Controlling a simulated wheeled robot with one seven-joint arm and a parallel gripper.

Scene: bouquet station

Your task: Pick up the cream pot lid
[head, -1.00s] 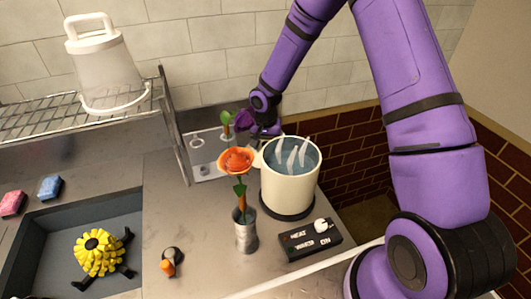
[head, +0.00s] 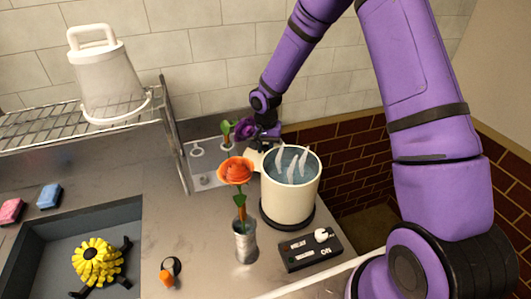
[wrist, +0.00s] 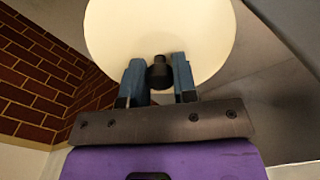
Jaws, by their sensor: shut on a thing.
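The cream pot lid (wrist: 160,30) is a round pale disc with a black knob (wrist: 158,73). In the wrist view, my gripper (wrist: 157,66) has its two blue-grey fingers on either side of the knob, shut on it. In the head view, my gripper (head: 267,146) is behind the pot's left rim, partly hidden by the flower and pot. A small cream edge beside the rim looks like the lid (head: 256,160); most of it is hidden. The cream pot (head: 289,201) stands uncovered on a dark round base, with bluish water and pale steam wisps inside.
An orange flower (head: 235,171) stands in a metal vase (head: 246,245) left of the pot. A control box (head: 311,252) with a white knob sits in front. A wire rack (head: 90,125) holds a white lidded bucket (head: 104,75). A sink (head: 40,250) holds a yellow flower.

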